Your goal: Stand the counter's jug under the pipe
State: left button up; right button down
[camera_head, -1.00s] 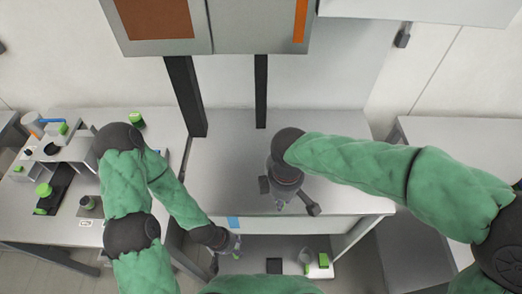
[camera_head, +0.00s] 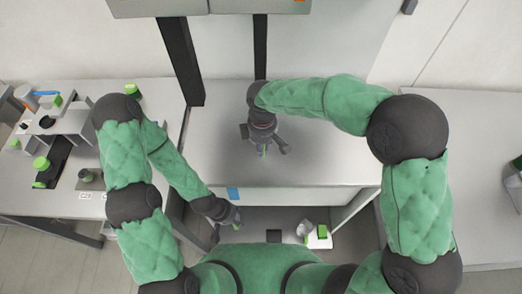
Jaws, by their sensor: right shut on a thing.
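No other jug shows clearly on this counter. My left gripper (camera_head: 233,222) is low in front of the counter, by the left end of the lower shelf (camera_head: 255,220); its fingers are too small to read. I cannot make out a pipe for sure.
On the lower shelf are a dark square (camera_head: 273,236), a small grey cup (camera_head: 304,228) and a green block (camera_head: 322,232). A dark post (camera_head: 181,62) and a thinner post (camera_head: 260,45) rise at the counter's back. A left table holds a grey stand (camera_head: 75,118) and green-topped items.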

jog(key=shift+w+a+f, duration=0.15)
jog(key=shift+w+f, duration=0.15)
jog(key=shift+f, duration=0.2)
jog(key=shift+w+f+b, duration=0.1)
jog(key=shift+f+b, duration=0.2)
jog(key=shift+f, duration=1.2)
jog(key=shift+f, duration=0.15)
jog(key=c, duration=1.1)
grip_release()
notch_tip(320, 180, up, 12)
jog(key=shift+r+p, duration=0.15)
jog(key=shift+p, duration=0.8)
